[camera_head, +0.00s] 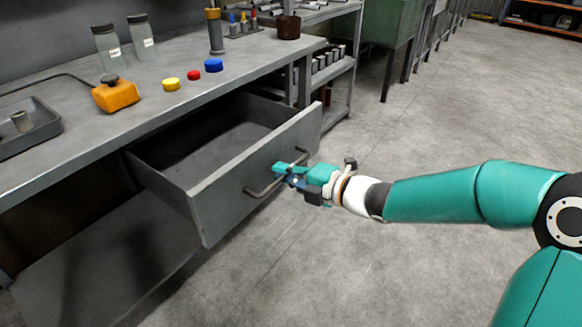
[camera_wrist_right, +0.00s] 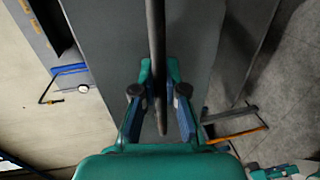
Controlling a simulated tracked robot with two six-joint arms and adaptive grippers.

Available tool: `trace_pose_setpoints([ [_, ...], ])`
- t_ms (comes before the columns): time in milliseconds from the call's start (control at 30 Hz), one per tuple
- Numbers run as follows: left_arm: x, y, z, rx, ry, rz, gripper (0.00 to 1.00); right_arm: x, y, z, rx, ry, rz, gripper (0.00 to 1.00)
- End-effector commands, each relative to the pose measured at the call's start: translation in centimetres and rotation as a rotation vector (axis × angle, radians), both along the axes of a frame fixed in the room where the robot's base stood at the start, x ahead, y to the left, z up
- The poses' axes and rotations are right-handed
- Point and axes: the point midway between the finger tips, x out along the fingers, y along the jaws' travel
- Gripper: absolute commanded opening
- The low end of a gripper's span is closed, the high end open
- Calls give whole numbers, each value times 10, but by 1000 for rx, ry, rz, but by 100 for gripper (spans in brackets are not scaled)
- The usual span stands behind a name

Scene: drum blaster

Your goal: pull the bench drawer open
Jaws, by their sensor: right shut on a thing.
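The bench drawer (camera_head: 232,176) is a grey metal drawer pulled well out from under the bench top, and its inside looks empty. Its bar handle (camera_head: 262,191) runs across the front panel. My right gripper (camera_head: 287,171) is shut on the handle, towards its right end. In the right wrist view, the dark handle bar (camera_wrist_right: 155,50) runs between the two fingers of the right gripper (camera_wrist_right: 163,95), with the grey drawer front (camera_wrist_right: 103,40) behind it. My left gripper is not in view.
A shelf rack (camera_head: 340,70) stands right of the drawer. The floor in front (camera_head: 300,270) is clear.

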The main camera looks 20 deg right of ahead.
Motion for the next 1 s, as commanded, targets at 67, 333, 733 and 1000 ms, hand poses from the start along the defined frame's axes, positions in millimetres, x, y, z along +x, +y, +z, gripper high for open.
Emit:
trace_pose_setpoints([
  [67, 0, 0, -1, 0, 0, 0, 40, -6, 10, -3, 0, 4, 31, 0],
  [333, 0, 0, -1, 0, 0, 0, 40, -9, 11, -3, 0, 4, 40, 0],
  [733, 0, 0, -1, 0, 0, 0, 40, -7, 8, -3, -3, 3, 34, 37],
  [1000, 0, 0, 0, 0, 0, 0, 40, -8, 5, -2, -4, 2, 29, 37],
])
